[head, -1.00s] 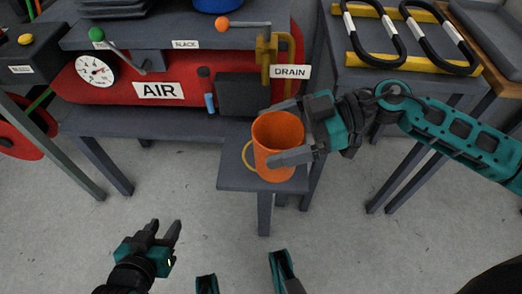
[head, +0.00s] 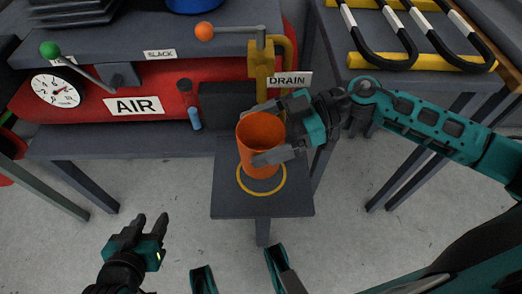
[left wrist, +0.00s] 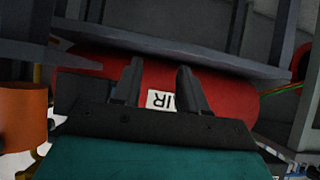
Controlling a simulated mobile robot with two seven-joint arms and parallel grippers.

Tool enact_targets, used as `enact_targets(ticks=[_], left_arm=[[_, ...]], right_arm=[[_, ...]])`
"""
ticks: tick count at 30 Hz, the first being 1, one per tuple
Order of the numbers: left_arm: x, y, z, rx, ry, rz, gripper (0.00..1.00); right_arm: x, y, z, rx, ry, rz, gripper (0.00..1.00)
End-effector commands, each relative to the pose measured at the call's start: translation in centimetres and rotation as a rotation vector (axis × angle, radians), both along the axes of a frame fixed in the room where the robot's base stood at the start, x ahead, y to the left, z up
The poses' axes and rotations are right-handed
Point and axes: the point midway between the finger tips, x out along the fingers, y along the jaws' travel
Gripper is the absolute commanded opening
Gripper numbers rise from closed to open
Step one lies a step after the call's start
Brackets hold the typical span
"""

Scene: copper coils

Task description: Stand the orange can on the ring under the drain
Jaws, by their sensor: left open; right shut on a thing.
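The orange can (head: 259,148) is upright in my right gripper (head: 266,132), which is shut on it from the right. The yellow ring (head: 262,193) is marked on a small dark shelf (head: 230,205). The can's lower end shows over the back and middle of the ring; I cannot tell whether it touches the shelf. The yellow drain pipe (head: 260,68) and its DRAIN label (head: 290,80) are just behind and above the can. My left gripper (head: 153,218) is open and empty, low at the left. The can (left wrist: 22,118) also shows at the left edge of the left wrist view.
The red air tank (head: 150,85) with its gauge (head: 56,90) lies behind the shelf. A lever with an orange knob (head: 204,32) is above the drain. The floor in front is clear.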

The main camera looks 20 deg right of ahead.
Motion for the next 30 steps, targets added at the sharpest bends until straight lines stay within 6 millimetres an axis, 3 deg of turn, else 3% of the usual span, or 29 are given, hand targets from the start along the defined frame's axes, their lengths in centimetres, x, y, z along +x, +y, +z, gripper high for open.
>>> enact_targets(ticks=[8,20,21,23,30], left_arm=[[0.0,-0.4,-1.7,-0.011,0.008,0.0,0.43],[0.7,-0.7,-0.2,-0.02,-0.015,-0.002,0.43],[0.7,-0.7,-0.3,-0.019,-0.015,-0.003,0.43],[0.7,-0.7,-0.3,-0.018,-0.014,-0.004,0.43],[0.6,-0.6,-0.6,-0.012,-0.009,-0.007,0.43]], right_arm=[[0.0,0.0,-4.4,0.001,0.001,0.0,0.36],[0.0,0.0,-4.7,0.0,0.0,0.0,0.36],[0.0,0.0,-4.8,0.0,0.0,0.0,0.96],[0.0,0.0,-4.8,0.0,-0.001,0.0,1.0],[0.0,0.0,-4.7,0.0,-0.001,0.0,1.0]])
